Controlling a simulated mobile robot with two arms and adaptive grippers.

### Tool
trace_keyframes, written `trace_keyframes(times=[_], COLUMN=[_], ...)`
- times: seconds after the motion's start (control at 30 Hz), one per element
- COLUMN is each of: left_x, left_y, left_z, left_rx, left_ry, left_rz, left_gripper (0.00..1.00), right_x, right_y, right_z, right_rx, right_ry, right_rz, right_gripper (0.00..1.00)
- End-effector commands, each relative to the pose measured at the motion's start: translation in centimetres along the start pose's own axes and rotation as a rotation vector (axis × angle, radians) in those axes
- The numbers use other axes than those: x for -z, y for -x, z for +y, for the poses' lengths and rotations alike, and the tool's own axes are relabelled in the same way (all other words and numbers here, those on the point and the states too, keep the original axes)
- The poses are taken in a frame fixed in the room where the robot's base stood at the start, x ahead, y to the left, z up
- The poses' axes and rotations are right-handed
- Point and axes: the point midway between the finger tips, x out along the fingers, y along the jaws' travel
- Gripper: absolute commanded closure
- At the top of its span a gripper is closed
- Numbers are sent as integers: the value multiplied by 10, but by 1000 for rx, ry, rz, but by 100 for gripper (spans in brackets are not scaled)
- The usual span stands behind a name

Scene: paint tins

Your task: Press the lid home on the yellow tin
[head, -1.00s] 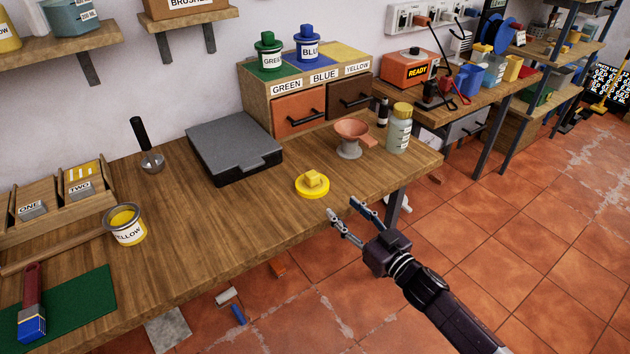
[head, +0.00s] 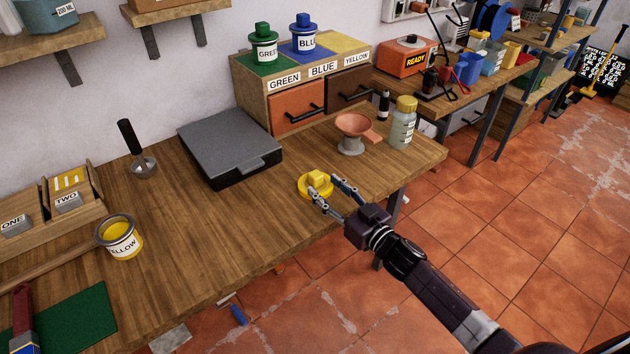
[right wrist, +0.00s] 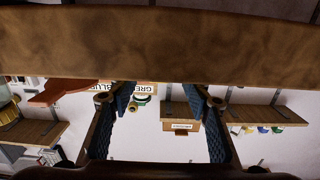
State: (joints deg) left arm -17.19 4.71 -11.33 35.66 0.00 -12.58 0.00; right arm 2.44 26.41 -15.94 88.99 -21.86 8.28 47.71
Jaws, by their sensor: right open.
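My left gripper is out of view.
A dark grey flat case (head: 230,145) lies behind the lid. The bench (head: 200,245) is clear between tin and lid.

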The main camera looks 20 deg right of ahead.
Motion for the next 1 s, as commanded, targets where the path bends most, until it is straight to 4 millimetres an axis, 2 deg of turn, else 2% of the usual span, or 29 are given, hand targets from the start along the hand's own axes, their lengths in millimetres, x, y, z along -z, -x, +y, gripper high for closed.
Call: trace_keyframes(times=[0.2, 0.33, 0.67, 1.0], left_x=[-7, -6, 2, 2], left_y=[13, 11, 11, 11], left_z=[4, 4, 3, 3], left_rx=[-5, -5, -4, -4], left_ry=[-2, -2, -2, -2], left_rz=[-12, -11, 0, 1], left_gripper=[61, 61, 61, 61], right_x=[20, 16, 15, 15], right_y=[-30, -45, -50, -50], right_z=[2, 1, 1, 1], right_rx=[0, -1, 0, 0], right_ry=[0, -1, 0, 0], right_rz=[3, 1, -1, 0], right_gripper=[55, 55, 56, 94])
